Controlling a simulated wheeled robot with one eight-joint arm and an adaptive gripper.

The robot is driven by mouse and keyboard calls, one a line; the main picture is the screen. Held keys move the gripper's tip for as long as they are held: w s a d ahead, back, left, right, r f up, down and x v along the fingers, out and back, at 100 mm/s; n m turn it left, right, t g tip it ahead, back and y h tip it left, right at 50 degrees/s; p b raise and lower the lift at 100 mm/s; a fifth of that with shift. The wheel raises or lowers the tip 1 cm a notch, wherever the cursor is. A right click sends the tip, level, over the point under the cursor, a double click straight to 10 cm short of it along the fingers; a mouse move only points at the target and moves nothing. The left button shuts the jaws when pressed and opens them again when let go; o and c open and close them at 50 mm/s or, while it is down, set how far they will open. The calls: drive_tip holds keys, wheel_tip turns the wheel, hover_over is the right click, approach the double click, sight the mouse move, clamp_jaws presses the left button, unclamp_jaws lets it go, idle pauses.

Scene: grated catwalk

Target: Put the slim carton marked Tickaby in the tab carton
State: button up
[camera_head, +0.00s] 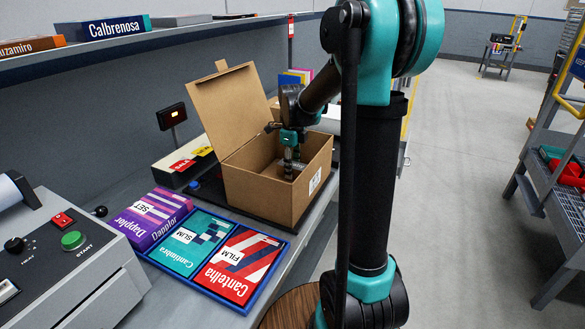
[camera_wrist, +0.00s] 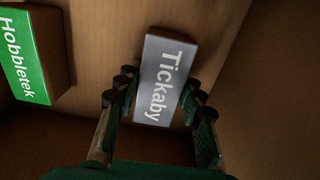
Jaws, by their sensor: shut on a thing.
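The slim grey carton marked Tickaby (camera_wrist: 165,78) is between the fingers of my gripper (camera_wrist: 160,98) in the wrist view, its lettered face toward the camera. My gripper is shut on it. In the head view my gripper (camera_head: 291,160) reaches down inside the open brown tab carton (camera_head: 262,197), whose tall flap (camera_head: 226,108) stands up at the back left. The front wall hides the carton's floor, and I cannot tell whether the Tickaby carton touches it. Brown cardboard also surrounds it in the wrist view.
A green-faced carton marked Hobbletek (camera_wrist: 25,55) is at the left in the wrist view, apart from Tickaby. Left of the tab carton are the Dapplor box (camera_head: 150,217) and a blue tray (camera_head: 243,308) holding Cantimbra and Cantelha. A grey machine (camera_head: 65,265) stands front left.

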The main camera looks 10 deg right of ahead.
drive_tip(key=o, duration=1.2)
drive_tip(key=shift+f, duration=0.1)
wheel_tip(320, 180, up, 12)
drive_tip(key=shift+r, duration=0.15)
